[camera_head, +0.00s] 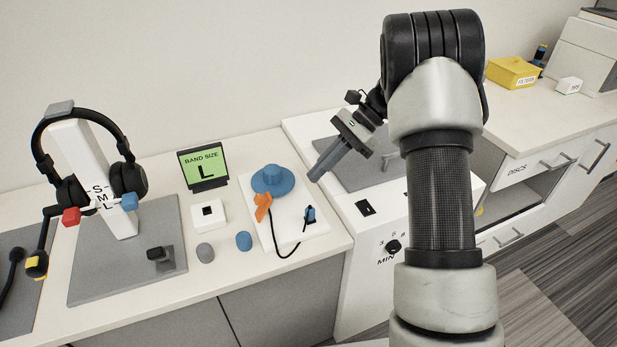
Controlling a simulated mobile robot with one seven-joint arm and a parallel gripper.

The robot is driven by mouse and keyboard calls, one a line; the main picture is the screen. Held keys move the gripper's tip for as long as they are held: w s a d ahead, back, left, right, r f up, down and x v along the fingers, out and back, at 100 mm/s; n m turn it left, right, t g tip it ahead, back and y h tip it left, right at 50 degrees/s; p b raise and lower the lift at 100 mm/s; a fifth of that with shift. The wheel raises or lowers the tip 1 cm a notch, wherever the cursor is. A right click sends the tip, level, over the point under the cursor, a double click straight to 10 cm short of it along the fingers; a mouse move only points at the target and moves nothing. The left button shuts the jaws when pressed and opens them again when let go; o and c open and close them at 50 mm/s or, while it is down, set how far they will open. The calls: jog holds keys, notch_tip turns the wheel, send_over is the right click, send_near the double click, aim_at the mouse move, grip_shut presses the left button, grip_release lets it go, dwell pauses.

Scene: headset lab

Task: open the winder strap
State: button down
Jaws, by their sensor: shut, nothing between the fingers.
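The winder is a blue round spool (272,180) on a white base plate (315,232) near the right end of the left counter. An orange piece, which looks like the winder strap (262,207), sits at the spool's front left edge. I cannot tell whether it is fastened. A black cable (279,249) loops from beside the strap to a small blue and black plug (310,214) on the plate. My gripper (317,175) is shut and empty, pointing down and left. In the picture it is to the right of the spool, apart from the strap.
A headset (126,177) hangs on a white stand marked S, M, L at left. A green display (204,167) reading "BAND SIZE L" stands behind a white box (208,214). Grey (205,252) and blue (243,241) pieces lie in front. A white machine (365,235) adjoins on the right.

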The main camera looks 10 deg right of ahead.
jog(key=b, duration=0.2)
send_over(299, 209)
notch_tip(299, 209, down, 6)
jog(key=shift+r, duration=0.2)
jog(key=a, duration=0.1)
jog(key=s+a+r, duration=0.1)
jog(key=shift+a+r, duration=0.2)
jog(key=shift+a, duration=0.2)
jog(key=shift+a+r, duration=0.25)
jog(key=shift+a, duration=0.1)
